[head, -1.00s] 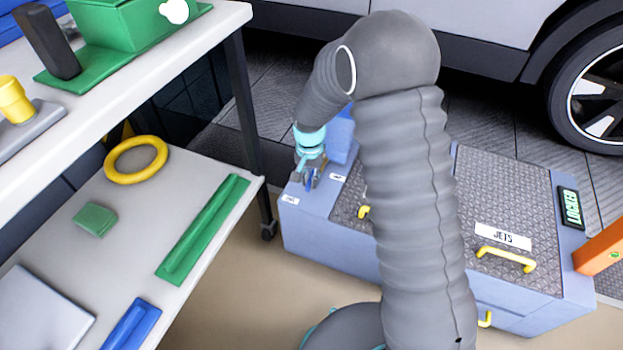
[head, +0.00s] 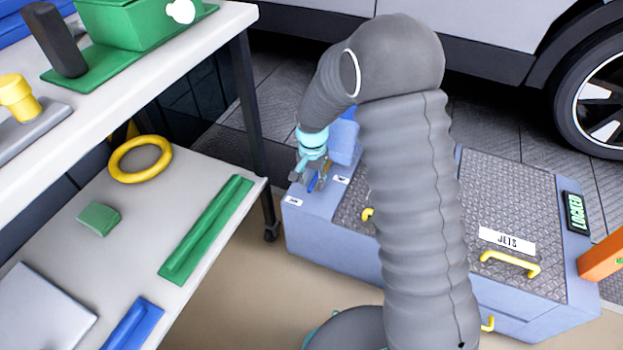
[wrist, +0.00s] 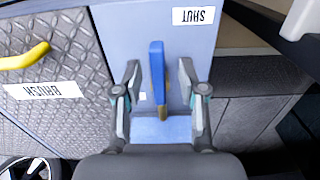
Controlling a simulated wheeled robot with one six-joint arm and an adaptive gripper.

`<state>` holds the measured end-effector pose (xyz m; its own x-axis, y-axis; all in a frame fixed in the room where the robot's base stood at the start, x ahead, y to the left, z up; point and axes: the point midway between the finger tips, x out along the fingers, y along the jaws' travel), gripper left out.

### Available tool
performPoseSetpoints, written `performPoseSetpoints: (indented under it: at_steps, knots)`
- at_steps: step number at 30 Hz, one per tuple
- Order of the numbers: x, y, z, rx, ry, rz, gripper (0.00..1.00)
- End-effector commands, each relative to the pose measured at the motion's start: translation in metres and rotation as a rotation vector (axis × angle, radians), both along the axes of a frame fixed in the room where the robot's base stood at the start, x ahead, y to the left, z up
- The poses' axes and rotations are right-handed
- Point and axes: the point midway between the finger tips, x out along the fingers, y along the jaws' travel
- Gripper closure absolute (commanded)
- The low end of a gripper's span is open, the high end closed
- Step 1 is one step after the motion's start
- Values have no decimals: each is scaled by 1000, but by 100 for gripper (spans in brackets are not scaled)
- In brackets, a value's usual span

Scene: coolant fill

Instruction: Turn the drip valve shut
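The drip valve's blue lever (wrist: 157,70) stands between the two fingers of my gripper (wrist: 160,78) in the wrist view. The fingers are apart, with a gap visible on each side of the lever. A gold-brown part (wrist: 162,112) shows at the lever's lower end. The lever's upper end lies below and left of the upside-down SHUT label (wrist: 193,16). A second white label is mostly hidden behind the left finger. In the head view my gripper (head: 314,180) is at the left end of the grey-blue cabinet (head: 320,232), and the lever is only a small blue patch there.
A blue block (head: 345,142) stands behind my gripper. A workbench with a lower shelf (head: 150,215) stands left. A car (head: 590,100) is behind.

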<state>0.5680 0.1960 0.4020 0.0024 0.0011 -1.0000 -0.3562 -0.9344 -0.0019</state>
Motion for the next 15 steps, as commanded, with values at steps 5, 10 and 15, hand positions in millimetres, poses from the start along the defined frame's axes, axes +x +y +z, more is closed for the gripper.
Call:
performPoseSetpoints:
  at_steps: [5, 10, 15]
  knots:
    - [0, -1, 0, -1, 1, 0, 59]
    - [0, 0, 13, 0, 0, 0, 59]
    - [1, 0, 44, 1, -4, 0, 59]
